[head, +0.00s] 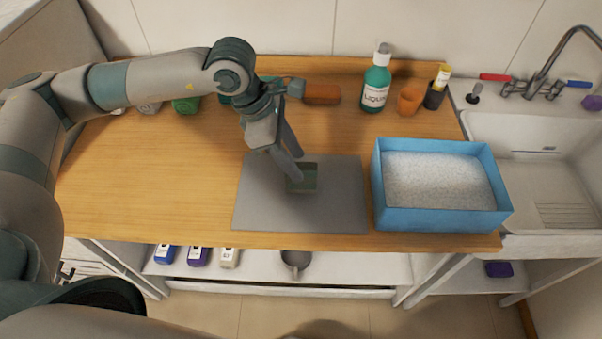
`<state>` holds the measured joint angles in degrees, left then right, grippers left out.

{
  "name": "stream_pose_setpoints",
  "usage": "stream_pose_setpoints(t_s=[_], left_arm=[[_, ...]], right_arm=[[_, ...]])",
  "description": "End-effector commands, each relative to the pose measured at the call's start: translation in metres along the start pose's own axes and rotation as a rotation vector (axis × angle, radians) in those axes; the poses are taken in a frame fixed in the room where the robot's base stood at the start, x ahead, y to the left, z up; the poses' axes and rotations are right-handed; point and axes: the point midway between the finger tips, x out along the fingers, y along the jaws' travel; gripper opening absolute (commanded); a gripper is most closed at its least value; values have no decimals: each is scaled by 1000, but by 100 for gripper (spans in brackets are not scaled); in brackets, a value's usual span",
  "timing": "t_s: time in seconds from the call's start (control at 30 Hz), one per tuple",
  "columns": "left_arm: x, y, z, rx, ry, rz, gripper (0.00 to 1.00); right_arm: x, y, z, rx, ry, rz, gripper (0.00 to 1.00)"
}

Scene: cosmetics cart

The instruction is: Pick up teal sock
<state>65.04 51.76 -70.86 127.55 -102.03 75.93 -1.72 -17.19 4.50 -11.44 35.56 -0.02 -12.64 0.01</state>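A small dark teal-green item (308,177), boxy in outline, lies on the grey mat (262,205); I cannot tell for certain that it is the teal sock. My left gripper (300,171) reaches down over its left and back part, with the two fingers apart. One fingertip overlaps the item in the picture, and I cannot tell whether it touches. Another teal item (228,99) lies at the back of the counter, partly hidden behind my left arm. My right gripper is not in view.
A blue box (440,217) of white granules stands right of the mat. A teal bottle (376,84), orange cup (410,99) and dark holder (434,97) stand behind it. An orange block (322,94) lies at the back. A sink (540,150) is at right.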

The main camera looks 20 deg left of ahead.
Motion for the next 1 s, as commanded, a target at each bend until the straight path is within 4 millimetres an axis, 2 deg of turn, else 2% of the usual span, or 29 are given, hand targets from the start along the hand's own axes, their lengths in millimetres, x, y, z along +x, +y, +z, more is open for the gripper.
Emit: stream_pose_setpoints(t_s=[0.03,0.13,0.33,0.83,0.87,1.0], left_arm=[[2,0,2,0,1,-3,40],[13,3,3,-1,2,-3,40],[35,3,2,-1,1,-2,40],[38,4,1,-1,0,0,40],[38,4,1,-1,0,0,37],[38,4,1,-1,0,0,4]], right_arm=[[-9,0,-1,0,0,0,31],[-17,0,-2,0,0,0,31],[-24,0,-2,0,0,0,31],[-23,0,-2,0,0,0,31],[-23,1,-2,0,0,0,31],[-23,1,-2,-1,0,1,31]])
